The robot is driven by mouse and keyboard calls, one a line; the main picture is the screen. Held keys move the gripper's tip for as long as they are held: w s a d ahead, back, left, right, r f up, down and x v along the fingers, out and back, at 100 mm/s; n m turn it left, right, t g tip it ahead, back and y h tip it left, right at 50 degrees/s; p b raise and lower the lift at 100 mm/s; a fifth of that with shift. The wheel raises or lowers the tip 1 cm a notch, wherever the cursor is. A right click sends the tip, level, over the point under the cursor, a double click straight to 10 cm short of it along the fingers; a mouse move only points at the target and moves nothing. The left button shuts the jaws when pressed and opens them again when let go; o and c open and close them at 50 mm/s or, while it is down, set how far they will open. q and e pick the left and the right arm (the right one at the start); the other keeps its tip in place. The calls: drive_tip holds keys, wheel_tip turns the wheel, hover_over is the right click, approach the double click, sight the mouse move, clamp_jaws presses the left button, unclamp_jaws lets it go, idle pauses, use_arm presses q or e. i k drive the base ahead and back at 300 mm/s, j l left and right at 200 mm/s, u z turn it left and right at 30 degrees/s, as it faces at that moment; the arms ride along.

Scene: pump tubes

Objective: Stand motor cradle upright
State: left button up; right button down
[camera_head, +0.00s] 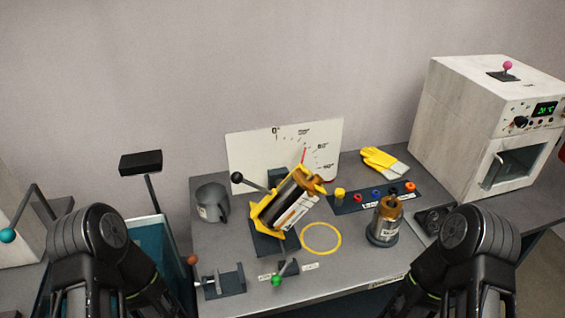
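The motor cradle (262,214) is yellow and holds a dark and silver motor (287,205) with a white label. It is tilted, leaning up to the right, on a dark base (266,245) in the middle of the table. A lever with a black ball (237,177) sticks out to its upper left. A white angle board (250,150) with a red pointer stands behind it. My two arms come in from the bottom left and bottom right, well apart from the cradle. Neither gripper's fingers show.
A grey mug (212,203) stands left of the cradle. A yellow ring (321,239) lies to its right, near a brass-topped motor (386,222). A clamp (221,281) and a green-knobbed part (279,277) sit in front. Yellow gloves (384,161) and a white machine (470,125) are at right.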

sight(237, 178)
drive_tip(key=i, duration=0.25)
drive_tip(key=k+j+z, duration=0.2)
drive_tip(key=z, duration=0.25)
drive_tip(key=k+j+z, duration=0.15)
drive_tip(key=z, duration=0.3)
drive_tip(key=k+z, duration=0.45)
drive_tip(key=i, duration=0.05)
